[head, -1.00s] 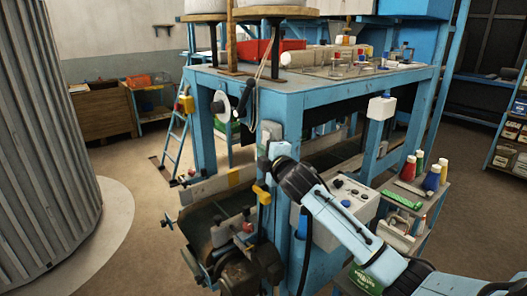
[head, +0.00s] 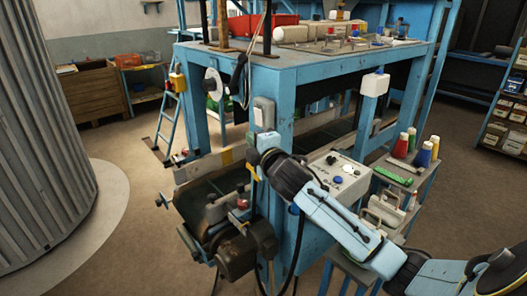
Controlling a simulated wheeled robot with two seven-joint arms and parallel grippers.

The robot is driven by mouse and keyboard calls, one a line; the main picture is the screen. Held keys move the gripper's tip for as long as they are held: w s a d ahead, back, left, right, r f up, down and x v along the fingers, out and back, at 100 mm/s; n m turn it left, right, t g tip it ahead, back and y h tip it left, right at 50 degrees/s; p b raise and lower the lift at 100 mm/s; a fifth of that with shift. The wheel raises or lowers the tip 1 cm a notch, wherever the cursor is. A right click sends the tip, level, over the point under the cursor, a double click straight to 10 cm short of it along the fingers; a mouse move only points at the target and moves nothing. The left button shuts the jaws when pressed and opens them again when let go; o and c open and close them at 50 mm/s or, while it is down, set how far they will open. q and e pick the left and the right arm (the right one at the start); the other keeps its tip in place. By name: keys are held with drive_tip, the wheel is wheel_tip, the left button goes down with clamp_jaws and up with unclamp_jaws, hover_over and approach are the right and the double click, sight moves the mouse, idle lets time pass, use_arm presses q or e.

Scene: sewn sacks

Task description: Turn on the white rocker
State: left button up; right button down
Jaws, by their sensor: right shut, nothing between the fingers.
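A pale grey-white box (head: 264,112) is fixed to the blue leg at the near corner of the workbench. It looks like a switch housing, but I cannot make out a white rocker on it or its position. My right gripper (head: 257,142) is just below this box, in front of the leg, with its arm coming in from the lower right. Its fingers are shut and empty. They are small and partly hidden by the dark wrist, and I cannot tell whether they touch anything. My left gripper is out of view.
A grey control panel (head: 347,182) with knobs and a blue button sits right of the leg, behind my right arm. A motor and belt unit (head: 243,247) stands below. A side stand with bottles (head: 424,154) is at the right. Open floor (head: 125,215) lies left.

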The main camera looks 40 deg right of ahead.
drive_tip(key=s, duration=0.6)
drive_tip(key=shift+a+b, duration=0.35)
drive_tip(key=shift+a, duration=0.1)
drive_tip(key=shift+f, duration=0.15)
